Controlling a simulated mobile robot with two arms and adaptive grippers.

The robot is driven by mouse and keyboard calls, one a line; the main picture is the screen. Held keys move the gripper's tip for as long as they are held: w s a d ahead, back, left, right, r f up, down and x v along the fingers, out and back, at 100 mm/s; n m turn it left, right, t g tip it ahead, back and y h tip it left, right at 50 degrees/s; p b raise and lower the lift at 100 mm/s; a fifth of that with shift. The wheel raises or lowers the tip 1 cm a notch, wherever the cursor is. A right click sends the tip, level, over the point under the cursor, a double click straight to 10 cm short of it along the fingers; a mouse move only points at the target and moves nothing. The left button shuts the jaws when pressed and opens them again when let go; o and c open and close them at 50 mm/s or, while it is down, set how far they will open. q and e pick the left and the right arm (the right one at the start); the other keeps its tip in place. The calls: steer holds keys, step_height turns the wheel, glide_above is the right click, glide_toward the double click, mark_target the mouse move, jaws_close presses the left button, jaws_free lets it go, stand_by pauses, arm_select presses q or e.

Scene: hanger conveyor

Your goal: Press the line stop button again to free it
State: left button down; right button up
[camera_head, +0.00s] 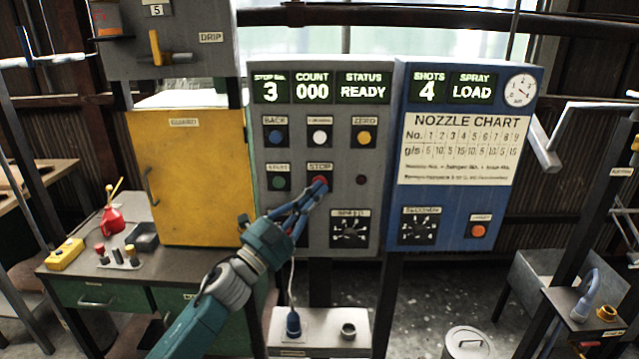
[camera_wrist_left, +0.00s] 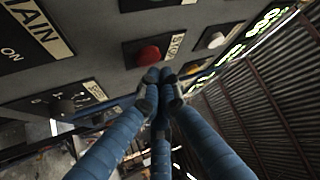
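The red STOP button (camera_head: 319,179) sits on the grey control panel (camera_head: 284,225), under its STOP label. It also shows in the left wrist view (camera_wrist_left: 148,54) as a red dome on a dark plate. My left gripper (camera_head: 323,187) is at the button, its fingertips covering the lower part of it in the head view. In the left wrist view the blue fingertips (camera_wrist_left: 160,76) are together, empty, just below the red dome. I cannot tell whether they touch it, nor whether the button is latched in. The status display (camera_head: 362,90) reads READY. My right gripper is not in view.
Near STOP are a green button (camera_head: 278,182), a white button (camera_head: 319,136), a small dark red lamp (camera_head: 361,180) and the speed knob (camera_head: 350,231). The blue nozzle panel (camera_head: 459,221) stands right, a yellow guard door (camera_head: 192,180) left.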

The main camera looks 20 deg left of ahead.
arm_select(q)
steer(key=shift+s+d+r+p, duration=0.1)
steer(key=shift+s+d+p, duration=0.15)
steer(key=shift+s, duration=0.6)
steer(key=shift+s+d+f+p, duration=0.1)
steer(key=shift+s+d+p, duration=0.1)
steer(key=shift+s, duration=0.65)
steer(key=shift+s+d+r+p, duration=0.1)
steer(key=shift+s+d+p, duration=0.15)
steer(key=shift+s, duration=0.6)
